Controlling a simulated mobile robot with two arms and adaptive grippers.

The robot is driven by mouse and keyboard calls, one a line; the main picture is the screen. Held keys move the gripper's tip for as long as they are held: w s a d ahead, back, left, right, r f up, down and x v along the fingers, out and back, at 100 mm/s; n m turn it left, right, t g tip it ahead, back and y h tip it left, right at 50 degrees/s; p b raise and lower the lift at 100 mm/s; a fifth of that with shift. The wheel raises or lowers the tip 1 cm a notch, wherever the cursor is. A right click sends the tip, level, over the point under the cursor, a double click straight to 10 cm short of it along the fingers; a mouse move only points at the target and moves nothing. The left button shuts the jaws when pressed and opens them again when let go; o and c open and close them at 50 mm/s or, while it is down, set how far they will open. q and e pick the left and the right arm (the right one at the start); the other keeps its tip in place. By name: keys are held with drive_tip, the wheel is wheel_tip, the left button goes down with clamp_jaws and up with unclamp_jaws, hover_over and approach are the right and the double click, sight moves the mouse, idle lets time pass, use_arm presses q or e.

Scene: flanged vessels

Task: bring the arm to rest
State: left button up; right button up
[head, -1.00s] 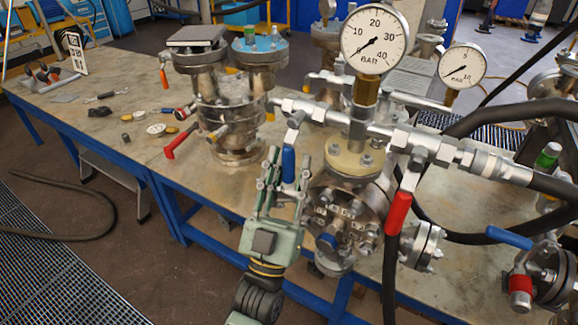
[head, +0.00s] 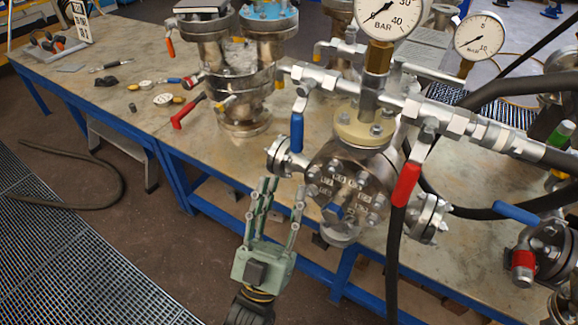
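My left gripper (head: 279,206) is green-grey and points up in the lower middle of the head view. Its two fingers stand apart with nothing between them. It is in front of the table's front edge, below and left of the flanged vessel (head: 348,185). The blue-handled valve lever (head: 297,132) hangs above the fingertips, apart from them. My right gripper does not show.
The workbench (head: 130,65) has a blue frame and holds a second vessel (head: 240,85) with a red lever (head: 188,110). A red handle (head: 406,184) and black hoses are to the right.

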use_arm(q)
drive_tip(key=shift+s+a+f, duration=0.2)
drive_tip(key=shift+s+f, duration=0.25)
